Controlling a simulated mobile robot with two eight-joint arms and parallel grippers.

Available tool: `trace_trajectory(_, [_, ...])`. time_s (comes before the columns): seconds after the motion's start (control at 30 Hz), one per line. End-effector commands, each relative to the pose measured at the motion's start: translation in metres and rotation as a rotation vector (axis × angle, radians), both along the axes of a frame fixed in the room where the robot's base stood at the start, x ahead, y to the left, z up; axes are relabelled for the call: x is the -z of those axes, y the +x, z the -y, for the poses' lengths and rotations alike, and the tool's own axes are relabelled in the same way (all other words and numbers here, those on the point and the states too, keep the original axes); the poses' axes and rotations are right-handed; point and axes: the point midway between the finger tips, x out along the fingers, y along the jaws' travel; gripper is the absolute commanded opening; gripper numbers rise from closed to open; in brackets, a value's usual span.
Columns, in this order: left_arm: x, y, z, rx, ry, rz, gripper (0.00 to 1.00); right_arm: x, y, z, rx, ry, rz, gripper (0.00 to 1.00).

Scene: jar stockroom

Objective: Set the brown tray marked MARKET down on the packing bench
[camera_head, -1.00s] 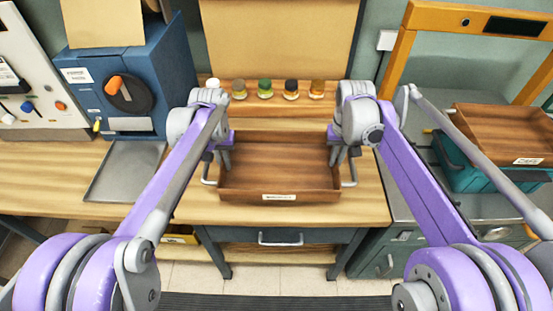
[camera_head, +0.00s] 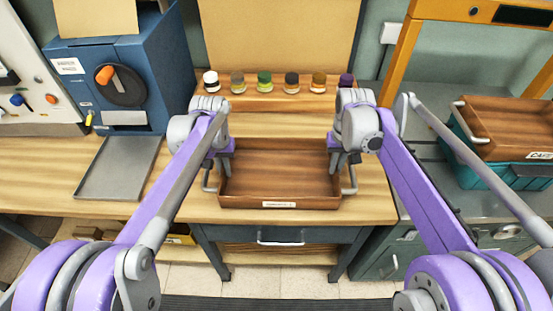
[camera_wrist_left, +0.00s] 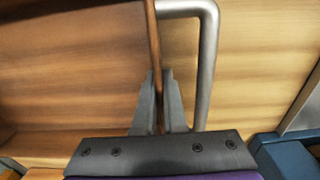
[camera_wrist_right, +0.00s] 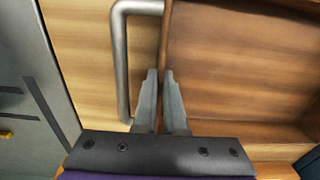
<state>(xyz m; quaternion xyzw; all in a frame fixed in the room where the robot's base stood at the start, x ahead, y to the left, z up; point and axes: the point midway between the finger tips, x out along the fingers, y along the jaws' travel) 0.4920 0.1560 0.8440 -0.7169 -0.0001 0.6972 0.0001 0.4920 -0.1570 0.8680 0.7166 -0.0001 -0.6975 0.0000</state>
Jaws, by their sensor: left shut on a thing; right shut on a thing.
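The brown tray (camera_head: 280,170) is level and empty over the middle of the wooden packing bench (camera_head: 377,200). A white label sits on its front wall, too small to read. I cannot tell whether its underside touches the bench or hangs just above it. My left gripper (camera_head: 222,163) is shut on the tray's left wall, beside the metal handle; in the left wrist view its fingers (camera_wrist_left: 159,95) straddle the thin wall. My right gripper (camera_head: 340,162) is shut on the right wall likewise; its fingers (camera_wrist_right: 160,95) show in the right wrist view.
A row of several small jars (camera_head: 264,82) stands along the bench's back. A metal sheet tray (camera_head: 118,168) and a blue machine (camera_head: 120,80) are on the left. Another brown tray (camera_head: 505,125) rests on a teal crate (camera_head: 510,177) at right.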

Motion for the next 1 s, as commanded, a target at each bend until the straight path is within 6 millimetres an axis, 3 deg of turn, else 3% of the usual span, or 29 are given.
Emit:
trace_trajectory(0.07, [0.009,0.0,0.001,0.001,-0.002,-0.003,0.0,0.009,0.0,-0.001,-0.001,0.002,-0.003,0.0])
trace_trajectory(0.1, [0.006,0.0,0.001,0.001,-0.002,-0.002,0.16,0.006,0.0,-0.001,-0.001,0.002,-0.002,0.16])
trace_trajectory(0.23, [0.005,0.0,0.001,0.0,-0.001,-0.001,0.39,0.005,0.0,-0.001,-0.001,0.001,-0.001,0.39])
trace_trajectory(0.63, [-0.004,0.0,0.0,0.0,0.0,-0.001,0.39,0.005,0.0,0.0,0.0,0.0,-0.001,0.39])
trace_trajectory(1.0, [-0.077,-0.002,0.0,0.0,-0.001,-0.001,0.39,0.005,0.0,0.0,0.0,0.0,-0.001,0.39])
